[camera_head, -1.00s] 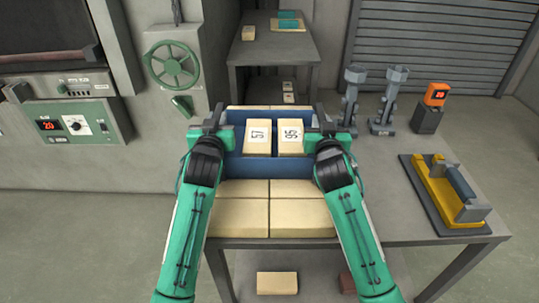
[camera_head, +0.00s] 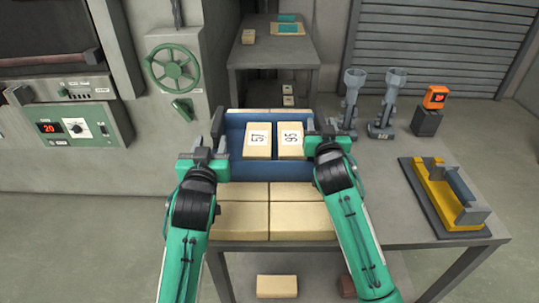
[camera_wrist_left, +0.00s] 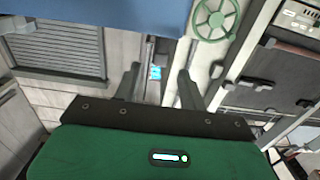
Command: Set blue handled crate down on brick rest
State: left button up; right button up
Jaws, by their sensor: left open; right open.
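The blue handled crate (camera_head: 270,170) sits on the cream brick rest (camera_head: 268,213) in the middle of the table. It holds two cream blocks, marked 57 (camera_head: 258,140) and 95 (camera_head: 290,140). My left gripper (camera_head: 217,140) is open beside the crate's left end, with nothing held. In the left wrist view its two fingers (camera_wrist_left: 160,88) stand apart, with the crate's blue wall (camera_wrist_left: 110,12) at the top edge. My right gripper (camera_head: 325,137) is open at the crate's right end; whether it touches the handle is hard to tell.
Two grey stands (camera_head: 384,108) and an orange display (camera_head: 435,97) are behind on the right. A yellow-and-grey fixture (camera_head: 445,195) lies at the table's right. A control panel (camera_head: 75,127) and green handwheel (camera_head: 173,68) are on the left.

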jog(key=shift+s, duration=0.2)
pick_arm(q)
jog(key=s, duration=0.2)
jog(key=shift+s, duration=0.3)
pick_arm(e)
jog(key=s, duration=1.1)
jog(key=shift+s, duration=0.3)
pick_arm(q)
jog(key=shift+s+f, duration=0.1)
pick_arm(e)
jog(key=shift+s+f, duration=0.1)
